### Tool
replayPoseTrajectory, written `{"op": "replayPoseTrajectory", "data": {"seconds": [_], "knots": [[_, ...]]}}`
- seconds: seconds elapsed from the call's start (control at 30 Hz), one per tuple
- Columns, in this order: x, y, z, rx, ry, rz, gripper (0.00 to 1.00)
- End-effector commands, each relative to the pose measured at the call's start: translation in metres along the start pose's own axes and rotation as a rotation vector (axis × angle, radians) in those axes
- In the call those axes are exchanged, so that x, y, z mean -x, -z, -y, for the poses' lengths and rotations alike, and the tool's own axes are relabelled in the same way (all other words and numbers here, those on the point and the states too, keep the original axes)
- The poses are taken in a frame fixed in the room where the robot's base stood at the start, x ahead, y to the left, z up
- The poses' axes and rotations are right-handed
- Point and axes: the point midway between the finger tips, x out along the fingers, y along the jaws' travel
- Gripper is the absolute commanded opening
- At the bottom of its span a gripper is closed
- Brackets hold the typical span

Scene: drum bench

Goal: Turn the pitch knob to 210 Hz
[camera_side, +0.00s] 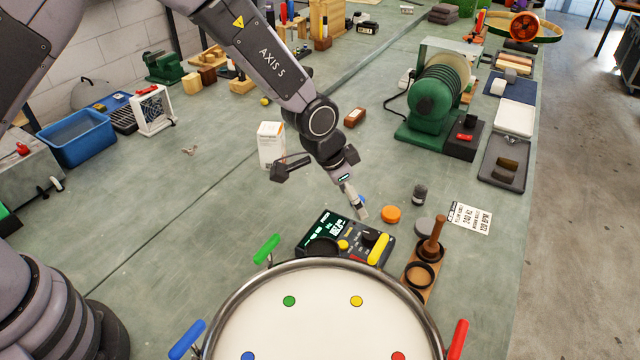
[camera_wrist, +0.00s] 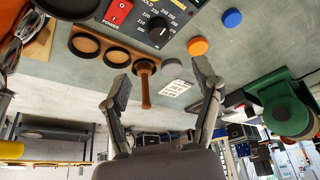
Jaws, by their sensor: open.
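The dark control box (camera_side: 318,226) stands behind the drum in the side view, with a lit green display that is too small to read surely. Its black knob (camera_wrist: 158,27) shows at the top of the wrist view, ringed by a printed number scale; I cannot tell its exact setting. A red power switch (camera_wrist: 119,11) is left of it there. My gripper (camera_side: 359,212) hangs just above and behind the box's right side, apart from the knob as far as I can tell. In the wrist view its two fingers (camera_wrist: 162,86) are spread, with nothing held.
The drum (camera_side: 320,310) with coloured handles stands in front of the box. A wooden-handled tool (camera_side: 433,240) stands upright in a rack to the right. An orange disc (camera_side: 391,214) and a printed card (camera_side: 469,217) lie nearby. A green machine (camera_side: 432,100) stands behind.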

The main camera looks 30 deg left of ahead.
Motion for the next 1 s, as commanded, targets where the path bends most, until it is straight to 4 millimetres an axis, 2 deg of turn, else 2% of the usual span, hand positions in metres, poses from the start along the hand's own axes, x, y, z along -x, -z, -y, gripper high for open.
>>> {"op": "replayPoseTrajectory", "data": {"seconds": [0.13, 0.3, 0.5, 0.67, 0.83, 1.0], "knots": [[-0.001, 0.001, 0.014, -0.127, -0.029, 0.04, 0.64], [0.002, 0.005, 0.03, -0.386, -0.137, 0.07, 0.64], [0.008, 0.013, 0.038, -0.645, -0.267, 0.024, 0.64], [0.01, 0.016, 0.039, -0.735, -0.31, -0.009, 0.64], [-0.007, 0.014, 0.034, -0.746, -0.315, -0.01, 0.64], [-0.041, 0.01, 0.024, -0.745, -0.314, -0.008, 0.64]]}}
